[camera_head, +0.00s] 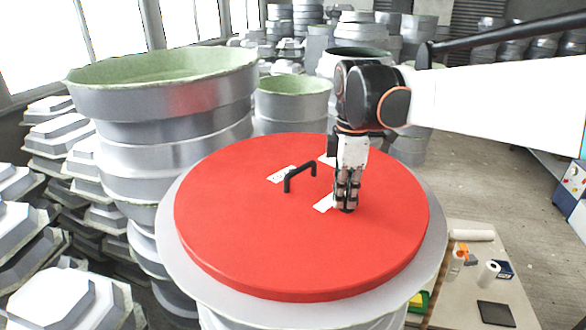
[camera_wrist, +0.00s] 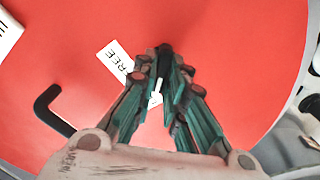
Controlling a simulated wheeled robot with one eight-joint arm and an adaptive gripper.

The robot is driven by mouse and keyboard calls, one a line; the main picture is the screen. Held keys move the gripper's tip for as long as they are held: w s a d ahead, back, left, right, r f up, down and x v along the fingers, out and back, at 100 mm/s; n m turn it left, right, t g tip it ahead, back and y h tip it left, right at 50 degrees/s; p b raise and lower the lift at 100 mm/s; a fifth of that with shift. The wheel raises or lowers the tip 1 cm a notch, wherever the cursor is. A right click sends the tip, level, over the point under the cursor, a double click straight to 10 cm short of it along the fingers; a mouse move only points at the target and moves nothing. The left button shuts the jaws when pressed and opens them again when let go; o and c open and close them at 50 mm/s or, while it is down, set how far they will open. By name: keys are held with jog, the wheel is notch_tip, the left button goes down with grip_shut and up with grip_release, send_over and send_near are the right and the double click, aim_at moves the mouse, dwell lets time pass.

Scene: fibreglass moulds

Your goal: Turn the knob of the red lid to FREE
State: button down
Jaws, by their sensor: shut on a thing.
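The red lid (camera_head: 250,245) lies flat on a large grey round mould. My gripper (camera_head: 346,207) points down at the lid's right part and is shut on a small black knob (camera_wrist: 164,58), mostly hidden between the fingers. In the wrist view, my gripper (camera_wrist: 165,75) has its fingertips on both sides of it. A thin white mark shows between the fingers; I cannot tell its exact setting. A white label (camera_wrist: 113,58) reading FREE lies beside the knob, partly covered by a finger; it also shows in the head view (camera_head: 323,203).
A black bar handle (camera_head: 300,172) stands up from the lid, left of my gripper. Stacked grey moulds (camera_head: 165,95) crowd the left and back. A table (camera_head: 450,300) with small items stands at the lower right.

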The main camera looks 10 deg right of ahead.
jog(key=m+b, duration=0.1)
jog(key=m, duration=0.3)
jog(key=shift+w+m, duration=0.15)
jog(key=shift+m, duration=0.15)
jog(key=m+b, duration=0.1)
jog(key=m, duration=0.2)
jog(key=shift+d+m, duration=0.1)
jog(key=shift+m, duration=0.2)
jog(key=m+b, duration=0.1)
jog(key=m, duration=0.3)
jog(key=shift+w+d, duration=0.1)
jog(key=shift+d+m+b, duration=0.1)
jog(key=shift+m+b, duration=0.3)
jog(key=shift+m, duration=1.9)
jog(key=c, duration=1.6)
grip_release()
jog(key=shift+c, duration=0.2)
jog(key=shift+r, duration=0.1)
